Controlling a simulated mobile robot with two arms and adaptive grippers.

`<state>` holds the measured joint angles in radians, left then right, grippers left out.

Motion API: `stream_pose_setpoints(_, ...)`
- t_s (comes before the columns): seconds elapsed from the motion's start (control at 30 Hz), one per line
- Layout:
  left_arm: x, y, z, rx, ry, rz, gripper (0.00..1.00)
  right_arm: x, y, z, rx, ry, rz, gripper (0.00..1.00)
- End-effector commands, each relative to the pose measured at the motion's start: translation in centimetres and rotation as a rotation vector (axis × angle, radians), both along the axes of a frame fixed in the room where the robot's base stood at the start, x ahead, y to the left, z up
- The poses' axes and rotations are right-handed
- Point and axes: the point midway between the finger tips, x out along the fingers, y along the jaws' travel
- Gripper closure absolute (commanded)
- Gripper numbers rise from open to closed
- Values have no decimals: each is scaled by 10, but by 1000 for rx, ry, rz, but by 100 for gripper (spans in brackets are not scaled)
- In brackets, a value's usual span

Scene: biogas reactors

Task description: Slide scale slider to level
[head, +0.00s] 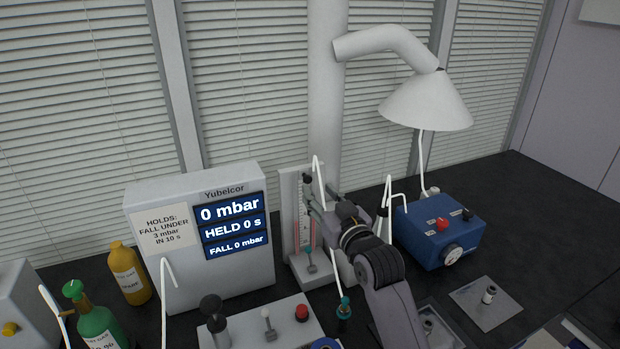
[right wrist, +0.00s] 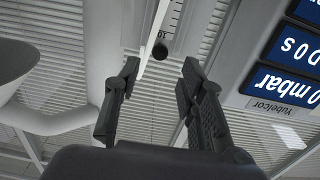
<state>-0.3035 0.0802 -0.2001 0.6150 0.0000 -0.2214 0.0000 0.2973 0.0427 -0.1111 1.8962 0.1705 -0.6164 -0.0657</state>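A white upright scale board (head: 288,208) with a ruled strip and reddish marks stands behind my right gripper (head: 317,208). A dark round knob (head: 308,180) shows near its top. In the right wrist view, the board is turned over, with its ruled strip (right wrist: 172,22) and the dark knob (right wrist: 160,49) at the top of the picture. My right gripper (right wrist: 156,80) has its two fingers spread, with nothing between the tips; the knob appears just beyond them. Whether a finger touches the board is unclear. I cannot tell which part is the slider. My left gripper is out of view.
A grey display unit (head: 150,215) stands left of the scale. A blue box (head: 424,222) with knobs and a gauge stands right. A panel (head: 245,325) with a lever and red button lies in front. White tubes rise between.

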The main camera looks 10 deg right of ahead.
Motion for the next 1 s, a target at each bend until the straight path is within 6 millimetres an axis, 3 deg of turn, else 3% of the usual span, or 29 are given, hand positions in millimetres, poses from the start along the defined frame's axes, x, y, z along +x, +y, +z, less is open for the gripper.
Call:
stream_pose_setpoints(0.13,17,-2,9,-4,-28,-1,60,26,5,2,0,0,0,63)
stream_pose_setpoints(0.4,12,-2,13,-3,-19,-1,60,54,11,1,0,1,0,63)
stream_pose_setpoints(0.83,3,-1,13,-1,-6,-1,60,61,12,0,0,0,0,63)
stream_pose_setpoints(1.0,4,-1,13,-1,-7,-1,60,61,12,0,0,0,0,74)
